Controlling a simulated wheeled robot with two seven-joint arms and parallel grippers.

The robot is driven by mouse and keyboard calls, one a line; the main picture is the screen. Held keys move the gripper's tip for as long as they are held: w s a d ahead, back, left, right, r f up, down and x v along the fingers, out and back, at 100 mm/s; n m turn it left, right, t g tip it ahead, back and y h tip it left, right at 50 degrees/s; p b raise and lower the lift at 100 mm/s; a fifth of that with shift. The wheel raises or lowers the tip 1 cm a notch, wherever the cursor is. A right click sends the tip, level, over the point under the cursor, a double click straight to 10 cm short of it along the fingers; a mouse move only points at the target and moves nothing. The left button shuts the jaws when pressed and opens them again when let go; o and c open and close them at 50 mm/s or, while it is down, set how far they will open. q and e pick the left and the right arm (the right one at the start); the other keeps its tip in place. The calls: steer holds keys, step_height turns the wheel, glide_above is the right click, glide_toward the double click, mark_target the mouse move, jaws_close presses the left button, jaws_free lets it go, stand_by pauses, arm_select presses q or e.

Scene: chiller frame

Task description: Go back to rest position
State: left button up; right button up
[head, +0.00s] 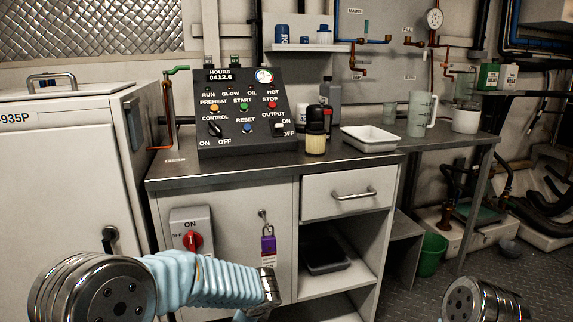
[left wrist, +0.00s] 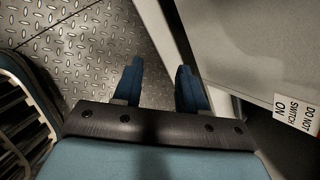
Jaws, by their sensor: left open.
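My left gripper (left wrist: 159,83) shows in the left wrist view with its two blue fingers apart and nothing between them. Below it is patterned metal floor, and a pale cabinet panel is close on the right. In the head view my left arm reaches in from the lower left, in front of the cabinet; its gripper is hidden or below the frame. Only a round joint of my right arm shows at the lower right of the head view, and the right gripper is out of view.
A control panel (head: 243,112), a jar (head: 315,143) and a white tray (head: 371,139) stand on the counter. A purple padlock (head: 268,245) hangs on the cabinet beside a red rotary switch (head: 192,241). A "DO NOT SWITCH ON" tag (left wrist: 297,115) is near my left gripper. A green bucket (head: 431,256) stands right.

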arm_select(q)
steer(key=s+a+f+n+g+h, duration=0.1)
steer(key=s+f+n+g+h, duration=0.3)
steer(key=s+f+n, duration=1.9)
step_height(320, 180, down, 2)
steer(key=s+h, duration=0.2)
steer(key=h, duration=0.1)
steer(key=shift+s+a+g, duration=0.3)
steer(key=shift+s, duration=0.05)
steer(key=shift+w, duration=0.15)
steer(key=shift+c, duration=0.2)
